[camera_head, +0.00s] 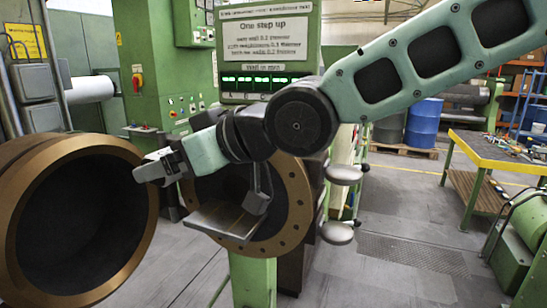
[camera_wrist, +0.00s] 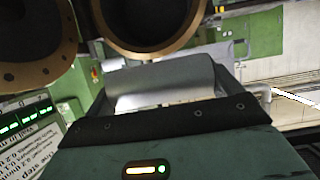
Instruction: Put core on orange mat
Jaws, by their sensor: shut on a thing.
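In the head view the core is small and hard to tell from the grey fingers. No orange mat shows clearly in either view.
The large brown cylinder (camera_head: 138,165) with a gold rim stands close at the left. A flanged ring (camera_head: 296,195) with a grey plate (camera_head: 225,220) is below my arm. A workbench (camera_head: 485,148) and blue drum (camera_head: 424,123) stand at the right. Grey floor (camera_head: 400,215) lies clear between.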

